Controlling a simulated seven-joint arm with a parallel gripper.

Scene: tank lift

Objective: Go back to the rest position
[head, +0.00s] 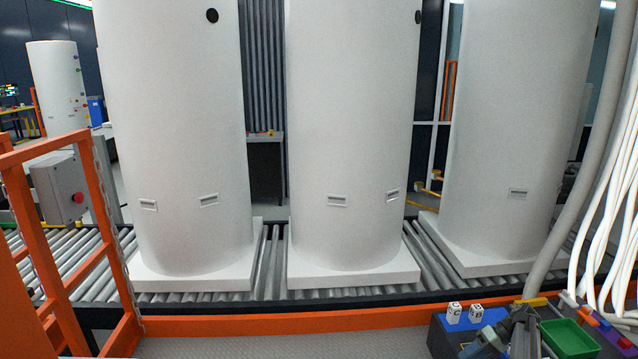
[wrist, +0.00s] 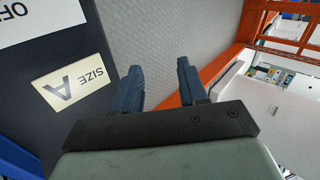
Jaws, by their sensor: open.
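My gripper (wrist: 160,88) shows in the wrist view with its two blue fingers apart and nothing between them. It hangs over the grey textured floor (wrist: 165,40), beside a dark surface with a "SIZE A" label (wrist: 73,83). In the head view part of my arm shows at the lower right, near the dark blue box top; its fingertips are hard to make out there. Three large white tanks (head: 180,130), (head: 350,130) and (head: 520,130) stand upright on white square bases on the roller conveyor (head: 270,255).
An orange rail (head: 260,322) runs along the conveyor's near edge, and an orange frame (head: 100,215) stands at left. White blocks marked C (head: 454,313) and B (head: 476,314) and a green tray (head: 569,338) sit at lower right. White hoses (head: 610,210) hang at right.

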